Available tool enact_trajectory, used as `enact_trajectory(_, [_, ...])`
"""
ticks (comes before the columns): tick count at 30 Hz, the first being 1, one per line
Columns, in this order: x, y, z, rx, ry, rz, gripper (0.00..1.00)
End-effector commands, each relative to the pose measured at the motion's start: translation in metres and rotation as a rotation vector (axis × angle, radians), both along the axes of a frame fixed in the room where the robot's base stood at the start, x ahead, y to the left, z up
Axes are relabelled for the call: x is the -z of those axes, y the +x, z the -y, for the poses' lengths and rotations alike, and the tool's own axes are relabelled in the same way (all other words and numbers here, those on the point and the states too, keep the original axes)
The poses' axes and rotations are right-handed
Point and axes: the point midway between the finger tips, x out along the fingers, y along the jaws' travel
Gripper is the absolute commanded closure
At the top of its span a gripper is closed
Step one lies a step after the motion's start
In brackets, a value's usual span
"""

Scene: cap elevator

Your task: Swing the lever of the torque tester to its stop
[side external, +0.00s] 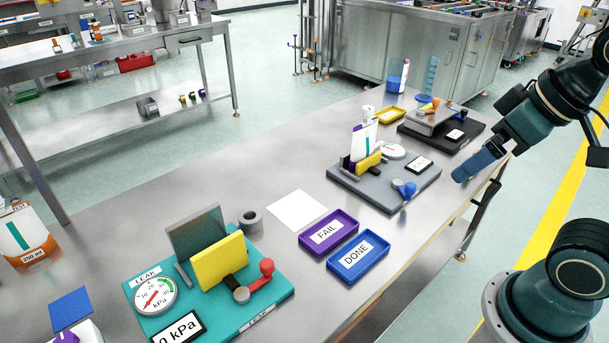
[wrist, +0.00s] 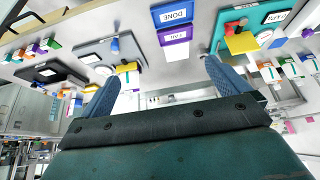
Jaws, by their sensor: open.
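No readable label in view says torque. A grey station (side external: 342,178) at mid-bench has a blue-knobbed lever (side external: 407,188), a round dial (side external: 391,151), a yellow block (side external: 369,162) and a white pouch (side external: 363,140) standing in it. A black station (side external: 470,141) behind it carries a metal block and orange and blue parts. I cannot tell which is the torque tester. My gripper (side external: 472,168) hangs right of the grey station, apart from its lever. In the wrist view my gripper (wrist: 168,90) is open and empty; the grey station (wrist: 88,50) appears beyond the left finger.
A teal station (side external: 270,289) marked LEAK, with a red-knobbed lever (side external: 266,268), stands at front left. A purple FAIL tray (side external: 310,251) and blue DONE tray (side external: 345,275) lie between the stations. A white sheet (side external: 297,210) lies flat behind them.

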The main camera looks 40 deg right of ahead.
Motion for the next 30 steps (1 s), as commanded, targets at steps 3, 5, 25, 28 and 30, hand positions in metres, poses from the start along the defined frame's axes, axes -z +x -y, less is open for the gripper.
enact_trajectory(3, [0.0,0.0,0.0,0.0,0.0,0.0,0.0])
enact_trajectory(5, [0.0,0.0,0.0,0.0,0.0,0.0,0.0])
enact_trajectory(25, [-0.002,0.037,0.018,0.151,0.038,-0.087,0.53])
enact_trajectory(28, [0.0,0.053,0.027,0.215,0.054,-0.122,0.53])
enact_trajectory(30, [0.003,0.064,0.034,0.261,0.065,-0.145,0.53])
